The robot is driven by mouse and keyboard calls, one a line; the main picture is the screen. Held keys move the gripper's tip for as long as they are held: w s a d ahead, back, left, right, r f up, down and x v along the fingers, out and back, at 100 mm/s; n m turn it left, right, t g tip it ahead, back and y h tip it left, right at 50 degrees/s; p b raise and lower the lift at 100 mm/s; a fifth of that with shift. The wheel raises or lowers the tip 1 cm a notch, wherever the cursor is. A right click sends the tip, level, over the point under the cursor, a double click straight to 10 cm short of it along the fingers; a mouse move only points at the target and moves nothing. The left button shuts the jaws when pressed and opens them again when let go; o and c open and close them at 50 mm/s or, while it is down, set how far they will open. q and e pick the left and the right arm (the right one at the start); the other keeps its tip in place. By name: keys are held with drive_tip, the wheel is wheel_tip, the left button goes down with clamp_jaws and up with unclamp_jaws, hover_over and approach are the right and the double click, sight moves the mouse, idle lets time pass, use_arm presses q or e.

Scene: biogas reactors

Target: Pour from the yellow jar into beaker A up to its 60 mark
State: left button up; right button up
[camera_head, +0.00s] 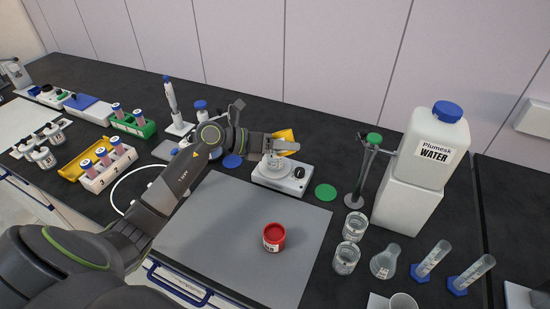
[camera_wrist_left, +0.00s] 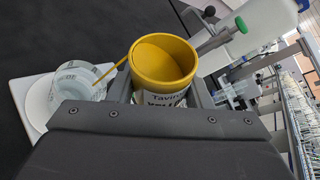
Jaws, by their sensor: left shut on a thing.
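My left gripper (camera_head: 282,145) is shut on the yellow jar (camera_head: 285,135), which is tilted; its label shows partly in the wrist view. The jar's open mouth (camera_wrist_left: 163,62) is on the side toward a clear beaker (camera_wrist_left: 82,80). A thin yellow stream (camera_wrist_left: 112,70) runs from the jar's rim to the beaker. The beaker (camera_head: 275,161) stands on a white stirrer-like device (camera_head: 283,178), just below the jar, partly hidden by my gripper. It has printed marks, but I cannot read its letter or the level inside. My right gripper is not in view.
A red jar (camera_head: 274,237) stands on the grey mat (camera_head: 225,220). Two clear beakers (camera_head: 355,225), a flask (camera_head: 385,261) and a green-topped stand (camera_head: 362,170) are to the right. A large water container (camera_head: 434,145) stands behind. Tube racks (camera_head: 108,170) are on the left.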

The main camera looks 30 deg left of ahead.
use_arm(q)
drive_tip(key=shift+f, duration=0.1)
drive_tip(key=shift+r+n+h, duration=0.2)
drive_tip(key=shift+n+h, duration=0.1)
drive_tip(key=shift+n, duration=0.1)
drive_tip(key=shift+f, duration=0.2)
idle(0.7)
drive_tip(key=shift+r+n, duration=0.1)
drive_tip(key=shift+n, duration=0.2)
idle(0.7)
idle(0.4)
drive_tip(key=shift+h, duration=0.3)
idle(0.8)
